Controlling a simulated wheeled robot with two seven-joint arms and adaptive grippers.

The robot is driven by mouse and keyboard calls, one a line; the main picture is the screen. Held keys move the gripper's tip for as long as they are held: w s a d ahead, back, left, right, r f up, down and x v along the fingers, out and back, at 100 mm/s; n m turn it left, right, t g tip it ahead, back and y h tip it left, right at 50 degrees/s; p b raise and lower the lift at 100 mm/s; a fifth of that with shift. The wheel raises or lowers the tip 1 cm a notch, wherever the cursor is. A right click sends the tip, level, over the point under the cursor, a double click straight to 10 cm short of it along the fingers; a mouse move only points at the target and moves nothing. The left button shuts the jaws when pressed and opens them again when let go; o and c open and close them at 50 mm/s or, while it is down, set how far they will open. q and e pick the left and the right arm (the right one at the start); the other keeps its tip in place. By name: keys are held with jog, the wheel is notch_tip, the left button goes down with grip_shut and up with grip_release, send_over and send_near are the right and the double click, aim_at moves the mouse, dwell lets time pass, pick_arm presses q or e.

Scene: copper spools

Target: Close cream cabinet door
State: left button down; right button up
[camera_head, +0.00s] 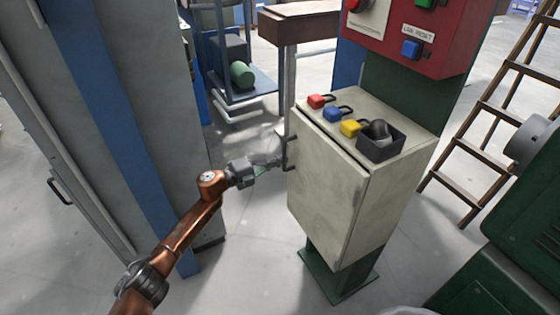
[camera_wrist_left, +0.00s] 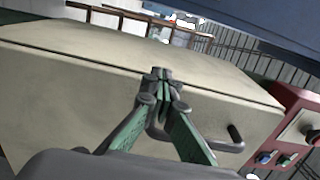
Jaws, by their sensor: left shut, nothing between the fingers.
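The cream cabinet (camera_head: 395,185) stands on a green post. Its door (camera_head: 325,180) faces left and front and looks shut or nearly flush; a thin dark line runs along its top edge. A dark handle (camera_head: 290,153) sits near the door's left edge. My left gripper (camera_head: 279,161) is shut and empty beside this handle edge. In the left wrist view, its fingertips (camera_wrist_left: 161,75) lie in front of the door face (camera_wrist_left: 80,95), with the handle (camera_wrist_left: 234,140) to their right. I cannot tell whether the fingertips touch the door. My right gripper is out of view.
Red, blue and yellow padlocks (camera_head: 350,128) and a dark open box (camera_head: 381,142) are on the cabinet top. A red control box (camera_head: 400,40) is above. A grey and blue locker (camera_head: 120,120) stands left, a ladder (camera_head: 490,110) right. Floor in front is clear.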

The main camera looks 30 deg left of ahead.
pick_arm(q)
jog(key=shift+w+d+r, duration=0.1)
jog(key=shift+r, duration=0.2)
jog(key=s+a+p, duration=0.1)
jog(key=s+a, duration=0.4)
jog(key=a, duration=0.7)
jog(key=shift+a+f, duration=0.2)
jog(key=shift+f, duration=0.15)
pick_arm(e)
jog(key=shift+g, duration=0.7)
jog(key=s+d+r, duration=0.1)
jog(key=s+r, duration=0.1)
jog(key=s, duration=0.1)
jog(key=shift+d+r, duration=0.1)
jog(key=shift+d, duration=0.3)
